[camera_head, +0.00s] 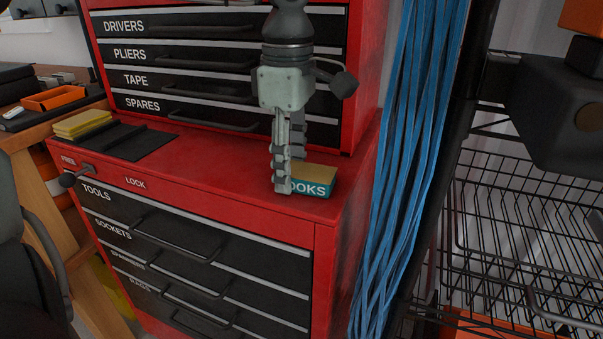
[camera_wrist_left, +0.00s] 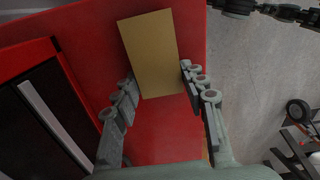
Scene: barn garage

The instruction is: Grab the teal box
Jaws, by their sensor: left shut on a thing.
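The teal box (camera_head: 312,187) stands on the red ledge of the tool chest, near its right front corner. Its front is teal with white letters ending "OOKS", and its top is tan. My left gripper (camera_head: 285,188) points down at the box's left end and hides the start of the label. In the left wrist view the tan top of the box (camera_wrist_left: 153,50) shows, with the left gripper's fingers (camera_wrist_left: 157,100) on either side of its near end. The gripper is shut on the box, which appears to rest on the ledge. My right gripper is not seen.
The red tool chest (camera_head: 215,188) has labelled drawers above and below the ledge. A dark mat (camera_head: 125,142) and yellow pads (camera_head: 82,124) lie at the ledge's left. Blue cables (camera_head: 415,150) hang just right of the chest, beside a wire rack (camera_head: 520,220). The middle ledge is clear.

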